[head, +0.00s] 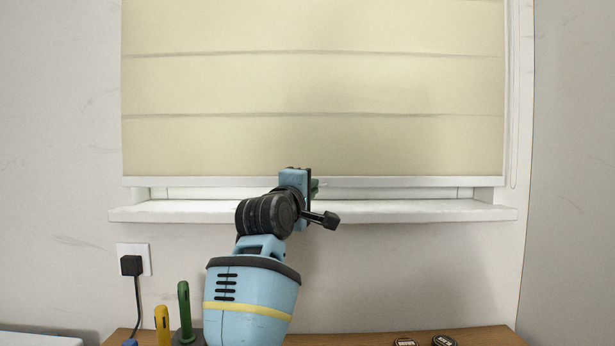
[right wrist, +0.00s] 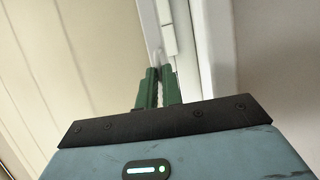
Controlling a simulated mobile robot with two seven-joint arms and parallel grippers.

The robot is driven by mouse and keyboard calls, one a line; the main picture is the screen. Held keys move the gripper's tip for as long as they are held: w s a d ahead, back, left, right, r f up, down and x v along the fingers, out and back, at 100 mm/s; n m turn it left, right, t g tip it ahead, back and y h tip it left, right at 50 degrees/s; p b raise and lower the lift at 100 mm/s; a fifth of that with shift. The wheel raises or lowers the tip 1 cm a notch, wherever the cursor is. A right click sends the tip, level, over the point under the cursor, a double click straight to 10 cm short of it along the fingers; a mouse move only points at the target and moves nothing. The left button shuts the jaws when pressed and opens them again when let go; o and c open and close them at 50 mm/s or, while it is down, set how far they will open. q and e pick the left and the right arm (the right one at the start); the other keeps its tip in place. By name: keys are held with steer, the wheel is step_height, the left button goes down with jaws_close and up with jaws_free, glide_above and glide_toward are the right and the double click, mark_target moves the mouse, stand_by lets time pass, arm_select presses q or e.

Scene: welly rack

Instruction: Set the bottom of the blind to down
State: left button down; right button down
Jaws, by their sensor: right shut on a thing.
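The cream blind (head: 310,85) hangs over most of the window, with faint horizontal folds. Its white bottom bar (head: 220,182) is level and a little above the white sill (head: 160,212), with a narrow gap between. My right gripper (head: 315,186) is at the bar, near the middle of its width; my own wrist hides part of the bar there. In the right wrist view, its green fingers (right wrist: 159,88) are shut on a pale part at the blind's lower edge, and the cream fabric (right wrist: 75,60) lies to the left. My left gripper is not in view.
A wooden surface (head: 480,338) below the window holds a green-handled tool (head: 184,305), a yellow-handled tool (head: 162,325) and two small dark round items at right. A black plug (head: 131,265) sits in a wall socket at left.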

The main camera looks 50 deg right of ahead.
step_height(320, 180, down, 2)
steer(key=shift+f+b, duration=0.2)
steer(key=shift+b, duration=0.2)
steer(key=shift+f, duration=0.1)
steer(key=c, duration=1.6)
jaws_free()
steer(key=shift+o, duration=0.2)
steer(key=r+b+v, duration=0.1)
steer(key=v, duration=0.6)
steer(key=shift+a+f, duration=0.35)
steer(key=shift+f, duration=0.1)
